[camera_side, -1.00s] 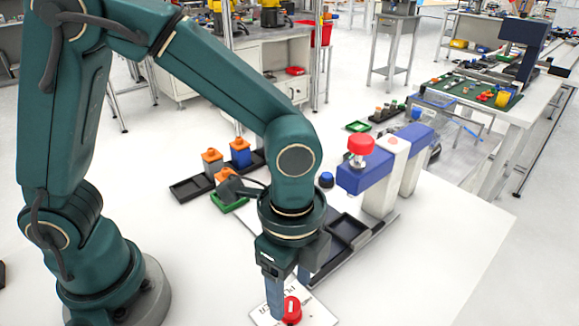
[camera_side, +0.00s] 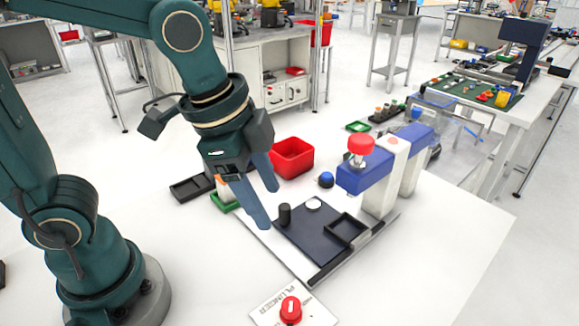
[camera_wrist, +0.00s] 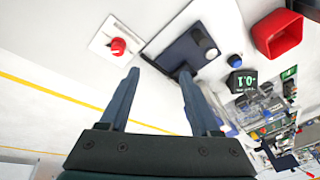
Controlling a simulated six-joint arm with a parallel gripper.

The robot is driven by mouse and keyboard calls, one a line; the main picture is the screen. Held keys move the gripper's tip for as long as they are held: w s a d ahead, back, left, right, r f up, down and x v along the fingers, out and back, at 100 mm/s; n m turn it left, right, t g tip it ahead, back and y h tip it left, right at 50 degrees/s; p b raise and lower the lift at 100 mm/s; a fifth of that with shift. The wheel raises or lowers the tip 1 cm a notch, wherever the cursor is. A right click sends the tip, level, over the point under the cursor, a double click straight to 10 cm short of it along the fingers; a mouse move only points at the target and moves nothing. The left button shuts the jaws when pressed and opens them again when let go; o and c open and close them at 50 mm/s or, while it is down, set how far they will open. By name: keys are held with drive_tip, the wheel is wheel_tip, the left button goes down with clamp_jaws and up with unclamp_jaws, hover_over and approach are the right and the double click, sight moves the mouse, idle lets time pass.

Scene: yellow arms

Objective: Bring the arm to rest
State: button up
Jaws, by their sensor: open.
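My gripper (camera_side: 262,198) is open with nothing between its two blue-grey fingers. In the side view it hangs in the air, angled down, to the left of the dark fixture plate (camera_side: 318,240). In the wrist view its fingers (camera_wrist: 158,92) are spread apart, with bare white surface between them. The red knob (camera_side: 290,309) on its white card labelled PLUNGER stands at the front of the table, apart from the gripper. The knob also shows in the wrist view (camera_wrist: 118,46).
A blue press with a red button (camera_side: 361,145) stands right of the plate. A red bin (camera_side: 292,157), a blue button (camera_side: 326,179), a black tray (camera_side: 190,188) and a green tray (camera_side: 222,202) lie behind. The table's right side (camera_side: 440,240) is clear.

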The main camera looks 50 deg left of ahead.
drive_tip(key=s+a+n+t+y, duration=0.1)
drive_tip(key=s+a+n, duration=0.4)
drive_tip(key=n, duration=0.5)
drive_tip(key=shift+s+a+r+t, duration=0.15)
drive_tip(key=shift+s+a+t, duration=0.15)
drive_tip(key=shift+a+t, duration=0.25)
drive_tip(key=shift+d, duration=0.1)
